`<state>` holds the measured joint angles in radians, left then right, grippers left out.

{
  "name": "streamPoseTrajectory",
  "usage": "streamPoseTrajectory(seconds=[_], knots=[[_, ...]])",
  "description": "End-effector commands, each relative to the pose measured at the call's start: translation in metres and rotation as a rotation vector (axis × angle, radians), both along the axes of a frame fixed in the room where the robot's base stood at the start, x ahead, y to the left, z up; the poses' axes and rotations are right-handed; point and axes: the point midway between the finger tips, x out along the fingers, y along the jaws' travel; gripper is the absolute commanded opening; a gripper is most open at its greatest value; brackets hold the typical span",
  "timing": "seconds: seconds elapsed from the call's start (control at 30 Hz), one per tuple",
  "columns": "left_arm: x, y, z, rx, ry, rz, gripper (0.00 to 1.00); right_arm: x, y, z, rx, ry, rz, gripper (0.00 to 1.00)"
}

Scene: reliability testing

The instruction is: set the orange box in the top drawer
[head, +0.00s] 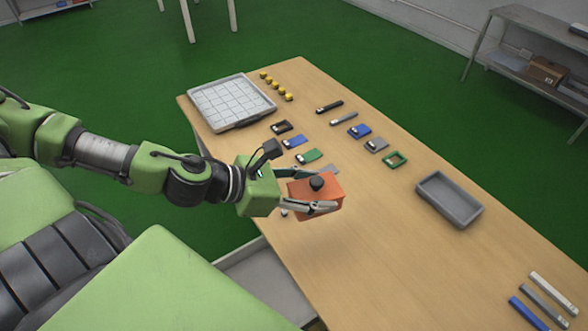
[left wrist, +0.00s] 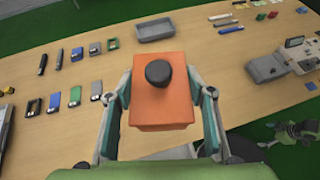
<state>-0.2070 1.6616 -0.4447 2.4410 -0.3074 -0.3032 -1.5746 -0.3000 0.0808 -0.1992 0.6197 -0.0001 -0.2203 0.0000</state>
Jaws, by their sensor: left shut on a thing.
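The orange box (head: 300,193) has a dark round knob on top. My left gripper (head: 322,190) is shut on it, one finger on each side, and holds it over the table's near edge. In the left wrist view the orange box (left wrist: 165,107) sits upright between both fingers (left wrist: 168,92). A pale, open drawer (head: 268,282) shows below the near table edge in the head view, partly hidden by my body. My right gripper is outside the head view; a small green and dark part (left wrist: 295,130) at the lower right of the left wrist view may be my right arm.
The wooden table (head: 390,255) holds a gridded tray (head: 232,100), several small devices, a green frame (head: 395,159) and a grey bin (head: 450,200). Several bars (head: 543,300) lie at the right end. A grey apparatus (left wrist: 270,68) stands right of the box in the wrist view.

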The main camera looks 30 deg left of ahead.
Motion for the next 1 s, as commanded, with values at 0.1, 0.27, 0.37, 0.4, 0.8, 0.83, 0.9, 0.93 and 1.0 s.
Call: streamPoseTrajectory(seconds=[0.1, 0.27, 0.37, 0.4, 0.8, 0.83, 0.9, 0.93, 1.0], knots=[[-0.003, -0.004, 0.012, 0.006, -0.006, -0.101, 0.26, 0.000, 0.001, 0.000, 0.001, 0.000, 0.000, 0.85], [-0.009, -0.011, 0.023, 0.004, -0.005, -0.201, 0.26, 0.000, 0.002, 0.000, 0.002, 0.000, 0.000, 0.85], [-0.012, -0.015, 0.028, -0.001, -0.005, -0.254, 0.26, 0.000, 0.002, 0.000, 0.002, 0.000, 0.000, 0.85], [-0.013, -0.017, 0.030, 0.000, -0.005, -0.275, 0.26, 0.000, 0.002, 0.000, 0.002, 0.000, 0.000, 0.85], [-0.024, -0.040, 0.041, -0.003, 0.000, -0.383, 0.26, 0.000, 0.002, 0.000, 0.002, -0.001, 0.000, 0.85], [-0.024, -0.042, 0.042, -0.002, -0.001, -0.389, 0.26, 0.000, 0.002, 0.000, 0.002, -0.001, 0.001, 0.85], [-0.026, -0.047, 0.045, -0.005, -0.003, -0.404, 0.26, 0.000, 0.002, 0.000, 0.002, -0.001, 0.001, 0.85], [-0.026, -0.049, 0.046, -0.005, -0.004, -0.412, 0.26, 0.000, 0.002, 0.000, 0.002, -0.001, 0.001, 0.85], [-0.028, -0.053, 0.048, -0.005, -0.004, -0.425, 0.26, 0.000, 0.002, 0.000, 0.002, -0.001, 0.000, 0.85]])
